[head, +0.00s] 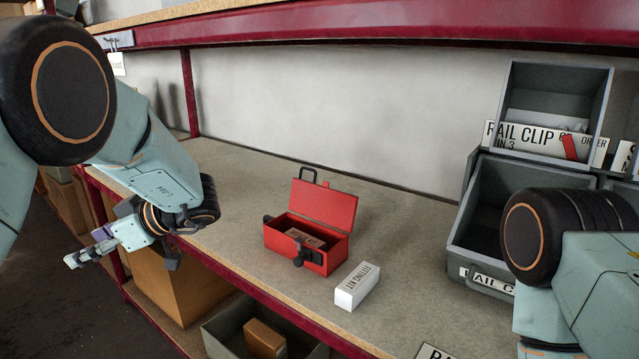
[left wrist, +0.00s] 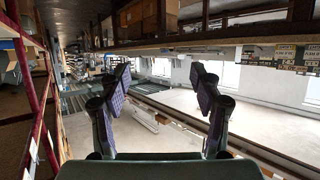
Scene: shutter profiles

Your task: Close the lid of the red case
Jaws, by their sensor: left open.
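The red case (head: 307,244) stands on the shelf board with its lid (head: 324,205) raised, standing up at the back. A small brown box (head: 305,237) lies inside it. A black latch (head: 308,254) is on its front and a black handle shows at the top of the lid. My left gripper (head: 75,261) is at the left, out past the shelf's front edge and well apart from the case. In the left wrist view its two fingers (left wrist: 162,90) are spread with nothing between them. The right arm shows at the right, but its gripper is out of view.
A white fitting kit box (head: 357,286) lies right of the case, near the front edge. Grey bins (head: 477,215) stand at the right. A red upper shelf beam (head: 400,26) runs overhead. The board (head: 228,171) left of the case is clear. Cardboard boxes (head: 165,287) sit below.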

